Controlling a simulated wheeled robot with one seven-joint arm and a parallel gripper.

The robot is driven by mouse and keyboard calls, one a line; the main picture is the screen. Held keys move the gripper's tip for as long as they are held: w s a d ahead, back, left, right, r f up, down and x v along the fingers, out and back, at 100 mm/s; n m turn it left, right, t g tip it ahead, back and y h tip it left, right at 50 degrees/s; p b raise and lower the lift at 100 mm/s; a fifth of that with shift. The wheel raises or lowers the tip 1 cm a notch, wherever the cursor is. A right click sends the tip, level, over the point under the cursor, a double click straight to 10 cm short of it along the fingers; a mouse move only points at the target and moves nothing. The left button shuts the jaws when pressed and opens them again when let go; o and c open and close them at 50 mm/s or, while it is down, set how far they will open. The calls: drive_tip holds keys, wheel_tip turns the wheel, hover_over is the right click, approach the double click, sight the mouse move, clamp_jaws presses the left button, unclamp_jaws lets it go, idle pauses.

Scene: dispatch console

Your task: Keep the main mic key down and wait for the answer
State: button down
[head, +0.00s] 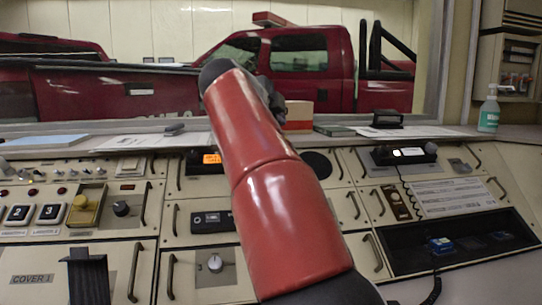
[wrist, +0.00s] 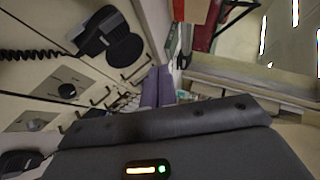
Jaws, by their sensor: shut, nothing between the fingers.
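I cannot pick out the main mic key for certain in either view. The console (head: 470,175) carries a black unit with an orange display (head: 211,158) and a black unit with a white display (head: 408,152), which has a coiled cord. My red arm covers the middle of the console in the head view and hides my fingertips there. In the wrist view my gripper (wrist: 157,86) shows as two purple-grey fingers side by side, shut and empty. A black unit (wrist: 100,30) and a round black disc (wrist: 125,49) are left of the fingers. Contact with any key is not visible.
A yellow push key (head: 86,207) and keys numbered 2 and 3 (head: 34,213) are at left. Blue items (head: 440,245) lie in a dark recess at right. Papers, a box (head: 299,113) and a bottle (head: 489,110) stand on the ledge. Handles stick out across the panels.

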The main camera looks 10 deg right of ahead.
drive_tip(key=shift+w+f+b, duration=0.45)
drive_tip(key=shift+w+f, duration=0.35)
drive_tip(key=shift+f, duration=0.45)
drive_tip(key=shift+w+f+b, duration=0.45)
drive_tip(key=shift+w+f, duration=0.35)
drive_tip(key=shift+f, duration=0.45)
drive_tip(key=shift+w+f+b, duration=0.45)
drive_tip(key=shift+w+f, duration=0.35)
drive_tip(key=shift+f, duration=0.45)
drive_tip(key=shift+w+f+b, duration=0.2)
drive_tip(key=shift+f+b, duration=0.15)
drive_tip(key=shift+w+f, duration=0.25)
drive_tip(key=shift+f, duration=0.1)
idle(1.7)
drive_tip(key=shift+s+r, duration=0.1)
idle(0.6)
drive_tip(key=shift+s+r, duration=0.35)
drive_tip(key=shift+r, duration=0.35)
drive_tip(key=shift+s+r+p, duration=0.25)
drive_tip(key=shift+s+r, duration=0.45)
drive_tip(key=shift+r, duration=0.3)
drive_tip(key=shift+s+r+p, duration=0.2)
drive_tip(key=shift+s+r, duration=0.5)
drive_tip(key=shift+r, duration=0.3)
